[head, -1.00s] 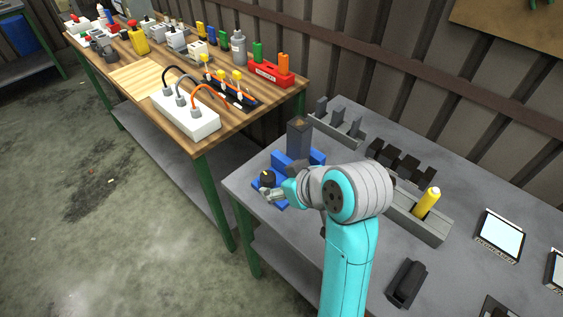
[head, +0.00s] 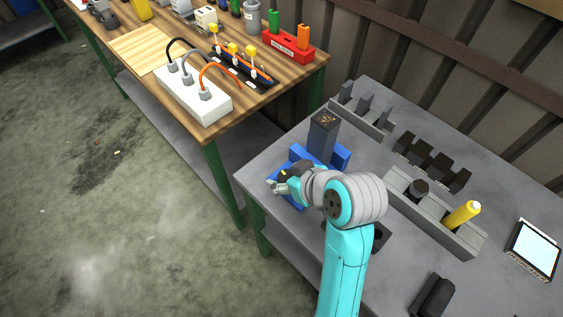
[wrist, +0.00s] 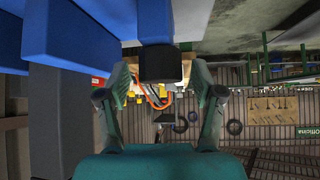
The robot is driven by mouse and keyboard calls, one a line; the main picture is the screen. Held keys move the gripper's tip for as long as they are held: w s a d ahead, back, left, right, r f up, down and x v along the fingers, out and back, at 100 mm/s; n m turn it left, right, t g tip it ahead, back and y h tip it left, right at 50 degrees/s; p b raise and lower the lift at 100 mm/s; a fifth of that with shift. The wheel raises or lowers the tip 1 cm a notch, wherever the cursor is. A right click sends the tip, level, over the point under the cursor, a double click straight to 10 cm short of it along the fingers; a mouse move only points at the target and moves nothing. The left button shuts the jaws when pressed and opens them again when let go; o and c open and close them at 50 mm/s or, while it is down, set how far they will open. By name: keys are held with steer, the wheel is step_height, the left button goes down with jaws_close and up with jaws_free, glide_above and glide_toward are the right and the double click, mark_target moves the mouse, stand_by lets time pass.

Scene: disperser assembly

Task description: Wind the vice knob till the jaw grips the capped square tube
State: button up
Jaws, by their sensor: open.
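The dark grey square tube (head: 322,136) stands upright in the blue vice (head: 341,157) on the grey table; its top end is dark with brownish specks. In the wrist view the tube (wrist: 50,120) is at the left, beside the blue vice body (wrist: 100,55). The black vice knob (wrist: 160,65) sits at the end of a blue shaft. My gripper (wrist: 160,88) is open, with one finger on each side of the knob and a gap to each. In the head view my gripper (head: 282,186) is at the vice's near left end and mostly hides the knob.
Grey holders with black parts (head: 432,160) and a yellow bottle-like piece (head: 462,214) stand right of the vice. A screen (head: 535,248) lies at far right. A wooden bench (head: 140,50) carries a white power strip (head: 195,95). Open floor lies left of the table.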

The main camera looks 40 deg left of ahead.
steer(key=shift+a+f, duration=0.15)
steer(key=c, duration=1.2)
steer(key=shift+o, duration=0.2)
steer(key=shift+m+t, duration=0.4)
steer(key=shift+m, duration=0.1)
steer(key=o, duration=1.2)
steer(key=shift+c, duration=0.2)
steer(key=v, duration=0.7)
steer(key=shift+r, duration=0.25)
